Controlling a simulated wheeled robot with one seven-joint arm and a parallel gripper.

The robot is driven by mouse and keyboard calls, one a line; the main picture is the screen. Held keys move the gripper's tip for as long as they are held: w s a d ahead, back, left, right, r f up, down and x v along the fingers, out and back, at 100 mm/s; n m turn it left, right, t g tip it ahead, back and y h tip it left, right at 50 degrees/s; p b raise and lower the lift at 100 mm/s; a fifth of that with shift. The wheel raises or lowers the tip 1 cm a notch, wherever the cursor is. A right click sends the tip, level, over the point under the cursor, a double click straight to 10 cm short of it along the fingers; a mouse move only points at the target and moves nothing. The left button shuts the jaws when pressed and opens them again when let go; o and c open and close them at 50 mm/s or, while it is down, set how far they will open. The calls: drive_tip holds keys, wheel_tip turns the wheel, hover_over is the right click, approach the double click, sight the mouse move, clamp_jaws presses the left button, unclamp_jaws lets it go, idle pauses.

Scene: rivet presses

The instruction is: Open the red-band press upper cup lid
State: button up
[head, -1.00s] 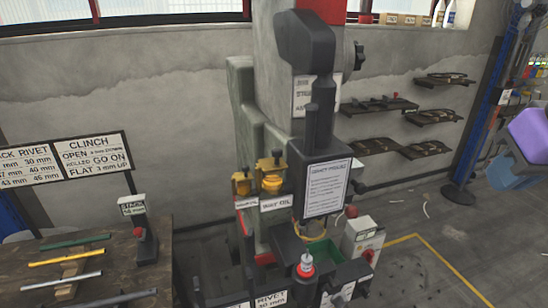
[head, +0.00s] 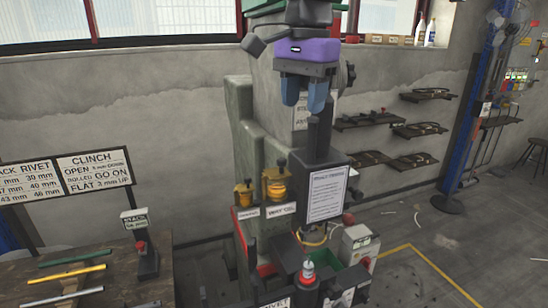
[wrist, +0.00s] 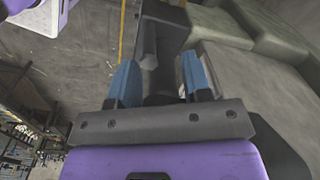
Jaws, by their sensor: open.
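The grey press (head: 245,125) stands in the middle of the head view. Two yellow oil cups hang on its left front: a larger, higher one (head: 277,190) above the WAY OIL label and a smaller one (head: 243,195) to its left. The larger cup's lid (head: 274,173) looks closed, with a dark knob. My gripper (head: 304,97) is open, its blue fingers pointing down in front of the press's upper part, above and right of the cups. In the wrist view my gripper (wrist: 160,82) shows grey press parts beyond the fingers; no cup is clearly visible there.
A dark guard with a white notice (head: 327,195) stands right of the cups. A dark vertical column (head: 319,135) rises above it, close below my fingers. A workbench (head: 60,285) with coloured bars is at left. Wall shelves (head: 395,125) and open floor lie to the right.

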sight(282, 159)
drive_tip(key=shift+m, duration=0.4)
drive_tip(key=a+f, duration=0.1)
drive_tip(key=f, duration=0.2)
drive_tip(key=a+f, duration=0.1)
drive_tip(key=f, duration=0.3)
drive_tip(key=a+f, duration=0.1)
drive_tip(key=f, duration=0.3)
drive_tip(key=shift+w+a, duration=0.25)
drive_tip(key=shift+w, duration=0.05)
clamp_jaws()
